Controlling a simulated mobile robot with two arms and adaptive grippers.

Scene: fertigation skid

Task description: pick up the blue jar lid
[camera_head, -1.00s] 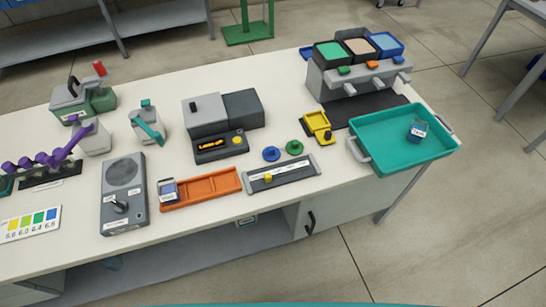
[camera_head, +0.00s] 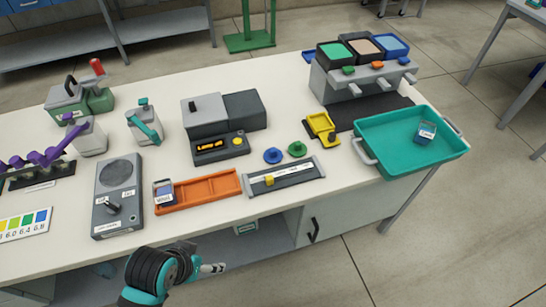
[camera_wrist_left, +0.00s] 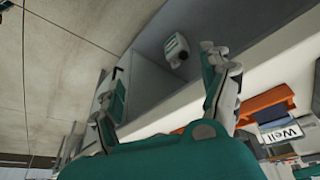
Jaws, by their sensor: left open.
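The blue jar lid (camera_head: 273,156) lies flat on the white bench, just left of a green lid (camera_head: 297,149), behind the grey slotted holder. My left gripper (camera_head: 213,268) is low in front of the bench's front edge, well apart from the blue lid. In the left wrist view my left gripper (camera_wrist_left: 165,72) is open, with nothing between its fingers. The blue lid cannot be made out in that view. My right gripper is not in view.
An orange tray (camera_head: 207,187) with a jar labelled "Well" (camera_head: 163,191) at its left end stands near the front edge. It also shows in the left wrist view (camera_wrist_left: 260,105). The grey holder (camera_head: 290,180) and yellow scoop-like piece (camera_head: 322,127) flank the lids. A teal tray (camera_head: 385,150) is at right.

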